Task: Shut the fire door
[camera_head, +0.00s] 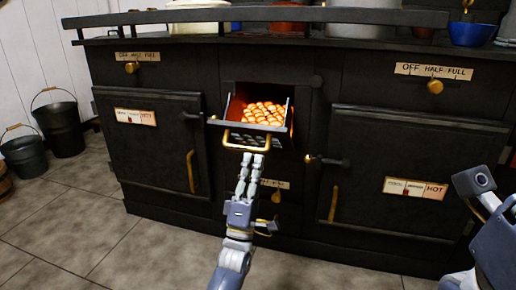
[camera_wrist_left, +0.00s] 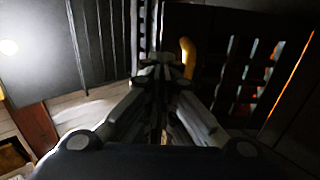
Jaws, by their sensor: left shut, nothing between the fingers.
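The fire door (camera_head: 262,138) is in the middle of the black stove. It stands open, tilted out toward me, with glowing coals (camera_head: 264,113) showing behind it. Its brass bar handle (camera_head: 246,147) is on the outer edge and also shows in the left wrist view (camera_wrist_left: 188,57). My left gripper (camera_head: 252,158) is shut and empty, its fingertips at or just below the handle. In the left wrist view the fingertips (camera_wrist_left: 160,66) are beside the handle; I cannot tell whether they touch it. My right gripper does not show; only parts of my right arm are at the right edge.
Closed oven doors flank the fire opening, left (camera_head: 150,150) and right (camera_head: 400,170), with brass handles. A rail (camera_head: 270,14) runs along the stove top in front of pots and a blue bowl (camera_head: 471,34). Two buckets (camera_head: 58,125) stand at the left. The tiled floor in front is clear.

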